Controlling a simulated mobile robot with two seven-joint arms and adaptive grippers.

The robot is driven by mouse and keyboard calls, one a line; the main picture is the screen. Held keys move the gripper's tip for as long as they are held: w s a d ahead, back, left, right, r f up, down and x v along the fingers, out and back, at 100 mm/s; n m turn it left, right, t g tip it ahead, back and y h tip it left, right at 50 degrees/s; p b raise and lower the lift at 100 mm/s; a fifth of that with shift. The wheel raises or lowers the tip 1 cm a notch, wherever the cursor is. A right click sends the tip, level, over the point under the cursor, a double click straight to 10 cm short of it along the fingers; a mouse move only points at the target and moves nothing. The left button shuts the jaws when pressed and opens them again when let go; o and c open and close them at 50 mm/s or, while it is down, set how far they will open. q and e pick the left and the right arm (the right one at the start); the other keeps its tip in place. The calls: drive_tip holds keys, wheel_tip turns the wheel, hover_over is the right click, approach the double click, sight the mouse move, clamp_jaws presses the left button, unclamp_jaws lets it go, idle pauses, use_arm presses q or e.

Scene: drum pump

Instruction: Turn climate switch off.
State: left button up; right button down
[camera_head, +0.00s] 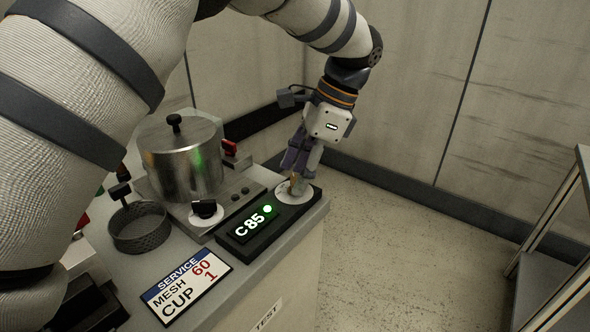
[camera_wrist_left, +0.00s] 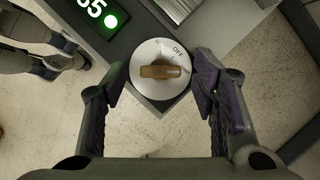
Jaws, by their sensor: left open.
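The climate switch is a white round dial with a brown knob; it sits at the end of a black panel in the head view (camera_head: 294,192) and in the middle of the left wrist view (camera_wrist_left: 160,70). The knob's bar lies crosswise in the wrist view, and the word OFF is printed at the dial's upper right, away from the bar. My left gripper (camera_head: 298,166) is open above the dial, its fingers on both sides of the knob in the wrist view (camera_wrist_left: 160,78). My right gripper is not in view.
A steel pot (camera_head: 180,160), a mesh cup (camera_head: 140,228) and a service card (camera_head: 186,286) stand on the counter. A metal shelf frame (camera_head: 560,240) is at the right. Open floor lies between.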

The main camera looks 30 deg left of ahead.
use_arm(q)
drive_tip(key=shift+a+f, duration=0.15)
drive_tip(key=shift+f, duration=0.2)
drive_tip(key=shift+c, duration=0.5)
drive_tip(key=c, duration=1.1)
drive_tip(key=shift+o, duration=0.2)
drive_tip(key=shift+n, duration=0.4)
drive_tip(key=n+g+h, duration=0.1)
drive_tip(key=n, duration=0.2)
drive_tip(key=shift+n, duration=0.3)
drive_tip(key=shift+a+n+g+h, duration=0.15)
drive_tip(key=shift+n+h, duration=0.35)
drive_tip(key=shift+n, duration=0.6)
drive_tip(key=shift+n+g+h, duration=0.15)
drive_tip(key=shift+n+h, duration=0.35)
drive_tip(key=shift+n, duration=0.6)
